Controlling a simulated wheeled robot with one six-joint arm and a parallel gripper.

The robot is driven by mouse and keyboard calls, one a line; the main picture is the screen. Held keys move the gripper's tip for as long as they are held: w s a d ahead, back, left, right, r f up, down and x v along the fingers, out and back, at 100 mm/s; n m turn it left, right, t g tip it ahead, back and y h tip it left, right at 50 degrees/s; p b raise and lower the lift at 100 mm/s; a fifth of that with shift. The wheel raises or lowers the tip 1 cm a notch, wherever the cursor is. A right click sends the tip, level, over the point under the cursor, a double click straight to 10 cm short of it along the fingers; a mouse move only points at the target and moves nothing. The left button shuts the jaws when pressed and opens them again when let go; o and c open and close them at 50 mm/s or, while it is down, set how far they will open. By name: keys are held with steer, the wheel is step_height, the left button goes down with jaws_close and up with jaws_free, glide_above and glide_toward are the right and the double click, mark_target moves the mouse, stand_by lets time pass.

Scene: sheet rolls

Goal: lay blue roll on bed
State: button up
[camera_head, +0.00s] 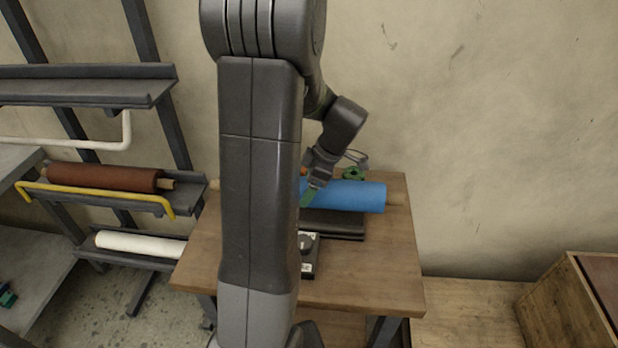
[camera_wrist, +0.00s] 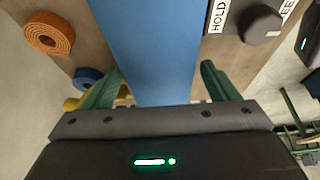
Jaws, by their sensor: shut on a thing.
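The blue roll (camera_head: 350,195) lies level across the picture over the wooden table, with a bare wooden core end at its right. It also fills the middle of the wrist view (camera_wrist: 154,45). My gripper (camera_head: 304,198) is shut on the roll, with one green finger on each side of it in the wrist view (camera_wrist: 156,85). A dark flat bed (camera_head: 335,226) shows just below and in front of the roll on the table. I cannot tell whether the roll touches it. My arm hides the left part of the roll and bed.
A dial box (camera_head: 308,262) marked HOLD stands in front of the bed. A green ring (camera_head: 353,173) and an orange coil (camera_wrist: 49,34) lie on the table (camera_head: 380,285). At left, a rack holds a brown roll (camera_head: 105,177) and a white roll (camera_head: 140,244).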

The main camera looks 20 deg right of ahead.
steer(key=shift+f, duration=1.7)
steer(key=o, duration=2)
steer(key=v, duration=1.2)
steer(key=shift+b, duration=0.4)
steer(key=shift+f, duration=0.1)
